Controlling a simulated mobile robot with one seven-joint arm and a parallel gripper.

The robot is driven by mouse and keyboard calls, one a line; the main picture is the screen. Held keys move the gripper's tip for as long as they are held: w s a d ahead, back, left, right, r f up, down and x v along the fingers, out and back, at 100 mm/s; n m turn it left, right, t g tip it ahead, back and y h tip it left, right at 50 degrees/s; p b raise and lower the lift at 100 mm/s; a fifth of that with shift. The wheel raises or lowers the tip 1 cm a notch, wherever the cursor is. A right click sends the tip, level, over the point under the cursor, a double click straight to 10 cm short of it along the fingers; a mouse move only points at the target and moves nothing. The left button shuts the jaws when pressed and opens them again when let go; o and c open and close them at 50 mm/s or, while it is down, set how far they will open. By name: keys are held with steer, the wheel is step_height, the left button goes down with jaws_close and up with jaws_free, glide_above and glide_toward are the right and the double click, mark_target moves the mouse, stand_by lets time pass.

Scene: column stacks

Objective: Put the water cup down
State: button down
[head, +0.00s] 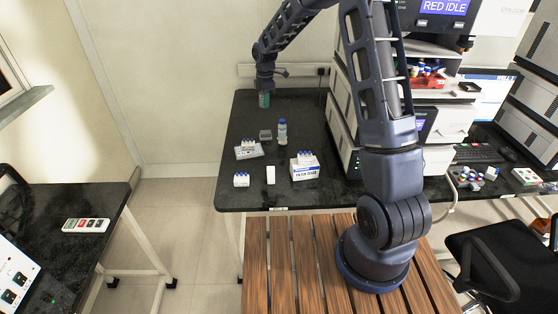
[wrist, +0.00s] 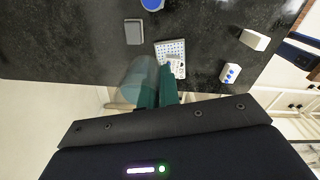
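The water cup (wrist: 135,76) is a translucent, greenish cylinder, tilted in the wrist view. It is at the teal fingers of my gripper (wrist: 161,88), which are close together and appear shut on it; the exact contact is partly hidden. In the head view my gripper (head: 264,99) points down at the far left corner of the black bench (head: 235,180). The cup is hard to tell from the fingers there. The wrist view shows pale floor below the cup, beside the bench edge.
On the bench stand a blue-capped bottle (head: 282,133), a grey block (head: 265,135), a tube rack (head: 249,150), a white box with vials (head: 304,167), a small vial block (head: 241,180) and a white block (head: 270,174). Grey instruments (head: 343,130) stand right. Bare bench remains around the bottle.

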glide_above(281, 162)
steer(key=f+n, duration=0.1)
step_height(281, 162, down, 20)
steer(key=shift+r, duration=0.1)
stand_by(0.5)
steer(key=c, duration=1.6)
jaws_free()
